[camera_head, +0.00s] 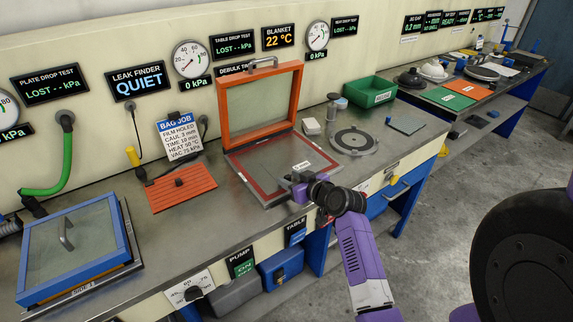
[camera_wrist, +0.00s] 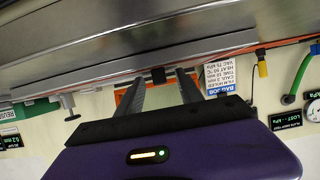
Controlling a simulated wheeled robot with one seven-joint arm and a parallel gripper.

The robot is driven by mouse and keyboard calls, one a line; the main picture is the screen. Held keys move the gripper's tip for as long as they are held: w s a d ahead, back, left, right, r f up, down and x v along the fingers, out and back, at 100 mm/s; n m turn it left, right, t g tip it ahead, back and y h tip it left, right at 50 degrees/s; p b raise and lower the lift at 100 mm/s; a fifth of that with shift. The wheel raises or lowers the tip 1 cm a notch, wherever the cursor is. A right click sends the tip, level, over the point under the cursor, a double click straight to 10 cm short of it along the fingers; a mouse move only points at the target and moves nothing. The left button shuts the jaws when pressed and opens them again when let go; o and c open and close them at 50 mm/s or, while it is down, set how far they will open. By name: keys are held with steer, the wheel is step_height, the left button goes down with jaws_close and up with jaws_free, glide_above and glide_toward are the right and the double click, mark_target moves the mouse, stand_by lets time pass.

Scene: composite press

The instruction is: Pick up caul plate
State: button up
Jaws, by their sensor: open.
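A flat grey plate (camera_head: 262,160) with a small white label lies inside the dark red border of the open orange-framed press station; I take it for the caul plate, but cannot be sure. My gripper (camera_head: 300,187) is at the near right edge of that station and hides part of it. In the wrist view, the gripper's two fingers (camera_wrist: 160,88) are apart, with a small black block (camera_wrist: 158,75) showing between their tips. I cannot tell whether the fingers touch it. A broad grey metal surface fills the top of that view.
The orange hinged frame (camera_head: 262,103) stands raised behind the station. A blue-framed lid (camera_head: 72,248) is at left, an orange ribbed pad (camera_head: 183,188) nearer the middle.

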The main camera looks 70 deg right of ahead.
jaws_close()
steer(key=shift+r, duration=0.1)
stand_by(0.4)
step_height(320, 180, up, 20)
stand_by(0.5)
